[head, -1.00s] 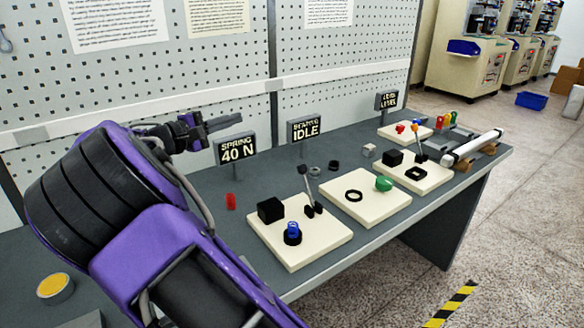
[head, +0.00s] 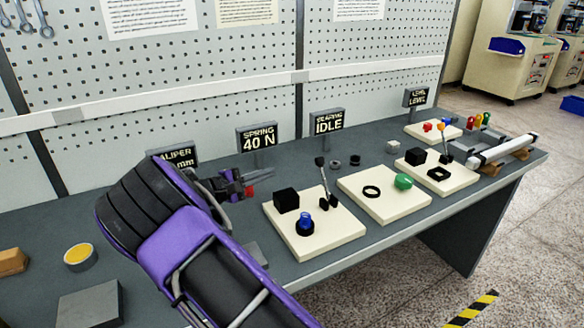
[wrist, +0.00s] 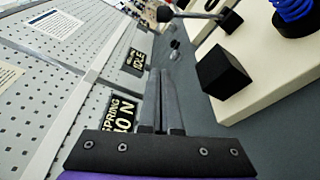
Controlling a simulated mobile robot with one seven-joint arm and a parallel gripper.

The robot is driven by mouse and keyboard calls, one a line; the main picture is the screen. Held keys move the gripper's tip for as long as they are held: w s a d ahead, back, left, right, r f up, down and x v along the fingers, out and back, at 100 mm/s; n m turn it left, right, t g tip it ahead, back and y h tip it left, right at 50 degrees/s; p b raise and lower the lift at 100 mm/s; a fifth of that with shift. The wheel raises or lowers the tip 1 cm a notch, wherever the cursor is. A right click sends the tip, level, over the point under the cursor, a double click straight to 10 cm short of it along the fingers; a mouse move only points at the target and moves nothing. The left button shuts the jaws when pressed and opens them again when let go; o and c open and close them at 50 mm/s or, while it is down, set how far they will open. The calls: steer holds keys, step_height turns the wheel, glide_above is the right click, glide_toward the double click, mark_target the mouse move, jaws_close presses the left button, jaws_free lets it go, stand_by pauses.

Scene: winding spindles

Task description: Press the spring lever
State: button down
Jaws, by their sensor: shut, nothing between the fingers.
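The spring lever (head: 325,182) is a thin grey rod with a black knob, standing upright on a cream base board (head: 322,244). It also shows at the top of the wrist view (wrist: 200,16), knob toward the left. A blue spring (head: 306,220) on a black cup and a black block (head: 286,200) share the board. My gripper (head: 243,181) is left of the board, apart from the lever. Its two fingers (wrist: 160,88) are together and empty, pointing toward the knob's side of the wrist view.
A "SPRING 40 N" sign (head: 257,139) stands behind my gripper and an "IDLE" sign (head: 328,123) further right. A small red piece (head: 250,191) is beside my fingers. A second board (head: 385,208) with a green knob is to the right. Bare bench lies in front of the signs.

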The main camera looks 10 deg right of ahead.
mark_target(323, 178)
steer(key=w+d, duration=0.2)
steer(key=d, duration=0.9)
steer(key=shift+r, duration=0.3)
steer(key=shift+r, duration=0.1)
steer(key=shift+s+r+m, duration=0.1)
steer(key=shift+s+m, duration=0.05)
steer(key=shift+m, duration=0.15)
